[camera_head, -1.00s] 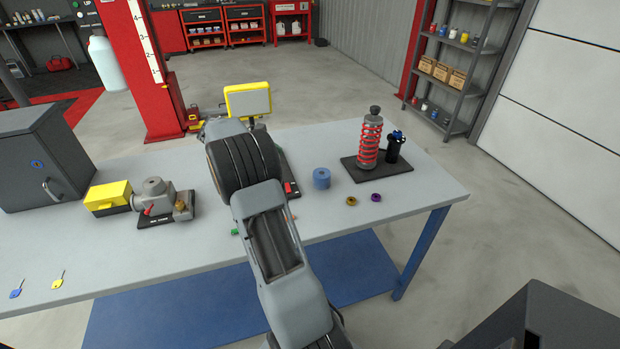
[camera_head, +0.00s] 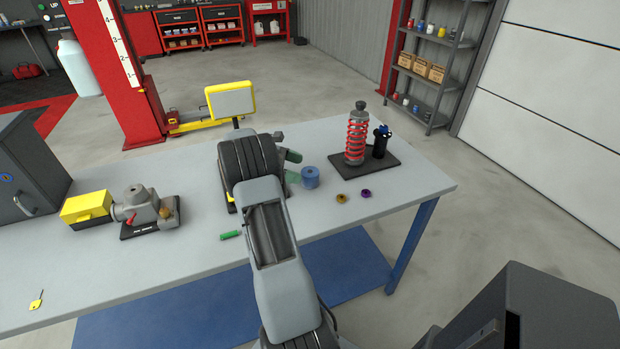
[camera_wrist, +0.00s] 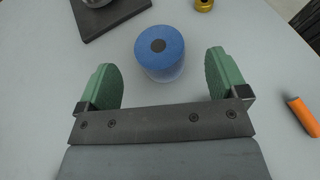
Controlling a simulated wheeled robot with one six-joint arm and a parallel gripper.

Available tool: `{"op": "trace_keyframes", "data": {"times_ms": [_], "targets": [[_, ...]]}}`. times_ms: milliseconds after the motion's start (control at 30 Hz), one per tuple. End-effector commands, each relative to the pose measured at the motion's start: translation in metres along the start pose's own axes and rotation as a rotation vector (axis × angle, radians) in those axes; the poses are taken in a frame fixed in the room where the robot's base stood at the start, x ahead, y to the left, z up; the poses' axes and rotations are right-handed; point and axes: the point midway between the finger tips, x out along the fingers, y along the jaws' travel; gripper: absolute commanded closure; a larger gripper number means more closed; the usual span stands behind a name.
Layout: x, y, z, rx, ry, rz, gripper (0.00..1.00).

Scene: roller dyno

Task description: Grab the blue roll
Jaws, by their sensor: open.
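The blue roll (camera_head: 310,177) stands upright on the grey table, just right of my arm's end. In the wrist view the blue roll (camera_wrist: 160,52) shows its round top with a dark centre. It lies ahead of the gap between my fingers, a little beyond the fingertips. My gripper (camera_wrist: 163,75) has two green fingers spread wide and empty. In the head view my gripper (camera_head: 293,167) is partly hidden behind my own arm, with green fingers near the roll's left side.
Right of the roll stands a red spring damper (camera_head: 356,135) with a black canister (camera_head: 381,142) on a dark plate. A gold ring (camera_head: 342,198) and a purple ring (camera_head: 365,193) lie in front. A yellow-framed screen (camera_head: 231,100) stands behind. An orange cylinder (camera_wrist: 303,116) lies right in the wrist view.

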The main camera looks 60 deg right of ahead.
Motion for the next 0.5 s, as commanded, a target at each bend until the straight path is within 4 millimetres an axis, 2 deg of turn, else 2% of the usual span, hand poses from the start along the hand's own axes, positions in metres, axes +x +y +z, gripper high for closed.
{"op": "trace_keyframes", "data": {"times_ms": [167,500], "targets": [[0.009,0.001,0.0,0.0,0.0,-0.001,0.08],[0.05,0.002,-0.001,0.0,0.0,-0.002,0.08]]}}
